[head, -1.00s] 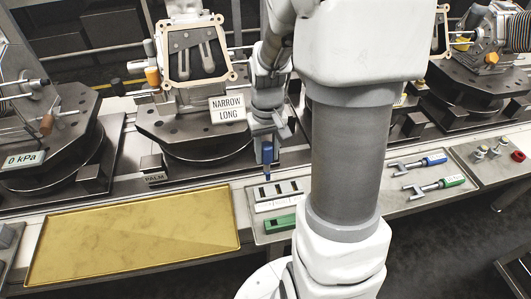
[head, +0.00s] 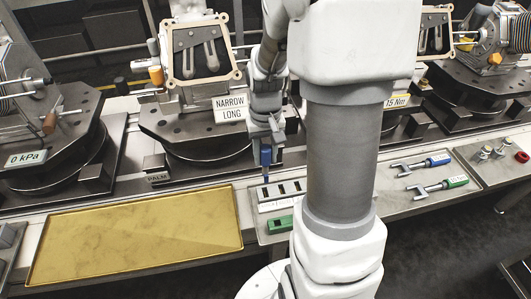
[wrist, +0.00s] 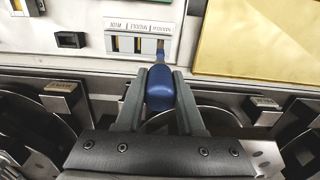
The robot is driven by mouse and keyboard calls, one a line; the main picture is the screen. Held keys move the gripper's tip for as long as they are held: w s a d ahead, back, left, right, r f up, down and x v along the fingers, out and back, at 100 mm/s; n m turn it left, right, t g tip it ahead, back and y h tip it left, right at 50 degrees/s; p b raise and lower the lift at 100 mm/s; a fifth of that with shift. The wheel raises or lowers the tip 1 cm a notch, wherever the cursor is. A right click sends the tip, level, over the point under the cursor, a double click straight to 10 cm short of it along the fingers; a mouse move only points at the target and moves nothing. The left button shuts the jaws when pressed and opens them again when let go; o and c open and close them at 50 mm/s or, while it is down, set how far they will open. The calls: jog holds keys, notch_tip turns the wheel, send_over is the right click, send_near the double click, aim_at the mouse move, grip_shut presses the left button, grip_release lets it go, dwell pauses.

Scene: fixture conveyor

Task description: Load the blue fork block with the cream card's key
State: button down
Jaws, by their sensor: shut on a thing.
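My gripper (head: 267,143) is shut on a blue-handled piece (head: 266,158), pointing down over the slotted rack (head: 281,204). In the wrist view my gripper (wrist: 160,85) grips the blue piece (wrist: 159,92), and its thin tip is at or over the rack's slot end marked NARROW. I cannot tell whether the tip is inside the slot. The rack (wrist: 115,27) also carries MIDDLE and WIDE labels. The cream card (head: 229,108) reads NARROW LONG and hangs by the framed fixture (head: 200,50). A blue-handled fork (head: 423,163) lies on the right tray.
A green block (head: 280,225) sits by the rack. The empty yellow tray (head: 135,235) lies to the left. Dark round fixtures (head: 205,130) stand behind. A red knob (head: 521,157) is far right.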

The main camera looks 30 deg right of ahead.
aim_at(265, 172)
jog(key=shift+f+b, duration=2)
jog(key=shift+f, duration=1)
jog(key=shift+f, duration=0.2)
jog(key=shift+f+b, duration=0.8)
jog(key=shift+f, duration=0.05)
jog(key=shift+f, duration=0.4)
jog(key=shift+r+p, duration=0.65)
jog(key=shift+r, duration=0.4)
dwell(0.3)
jog(key=shift+r+p, duration=2.5)
jog(key=shift+r, duration=0.55)
